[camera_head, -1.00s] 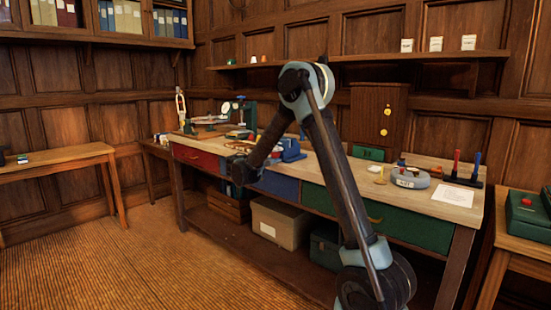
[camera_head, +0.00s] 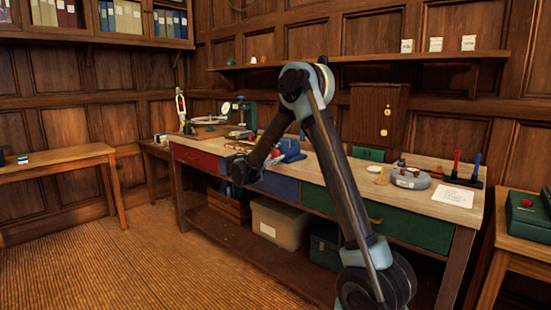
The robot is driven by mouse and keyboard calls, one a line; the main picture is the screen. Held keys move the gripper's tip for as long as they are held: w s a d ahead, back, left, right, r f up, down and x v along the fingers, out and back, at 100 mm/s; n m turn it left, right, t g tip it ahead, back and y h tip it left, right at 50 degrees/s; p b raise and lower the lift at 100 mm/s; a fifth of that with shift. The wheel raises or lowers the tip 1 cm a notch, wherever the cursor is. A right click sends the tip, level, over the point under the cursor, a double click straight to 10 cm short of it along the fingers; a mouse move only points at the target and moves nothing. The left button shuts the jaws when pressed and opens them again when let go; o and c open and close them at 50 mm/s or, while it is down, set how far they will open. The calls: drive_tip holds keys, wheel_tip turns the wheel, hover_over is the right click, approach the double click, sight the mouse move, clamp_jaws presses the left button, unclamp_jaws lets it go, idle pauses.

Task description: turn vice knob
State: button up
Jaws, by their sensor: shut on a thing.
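The blue vice (camera_head: 291,148) stands on the workbench, partly behind my arm. Its knob cannot be made out, being hidden or too small behind my arm and wrist. My gripper (camera_head: 240,171) is small and dark at the end of my arm, at the bench's front edge, left of the vice body and in front of the drawers. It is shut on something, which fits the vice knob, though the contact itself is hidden.
The workbench (camera_head: 452,193) carries a grey round device (camera_head: 411,179), red and blue upright tools, a paper and, at its left, several instruments. Boxes (camera_head: 279,222) sit on its lower shelf. A side table (camera_head: 55,158) stands left; the floor before the bench is open.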

drive_tip(key=n, duration=0.6)
drive_tip(key=shift+f, duration=0.1)
drive_tip(key=n, duration=0.6)
drive_tip(key=shift+n, duration=0.4)
drive_tip(key=n, duration=0.6)
drive_tip(key=shift+a, duration=0.1)
drive_tip(key=n, duration=0.5)
drive_tip(key=shift+n, duration=0.4)
drive_tip(key=o, duration=1.1)
drive_tip(key=shift+w, duration=0.1)
drive_tip(key=shift+a, duration=0.1)
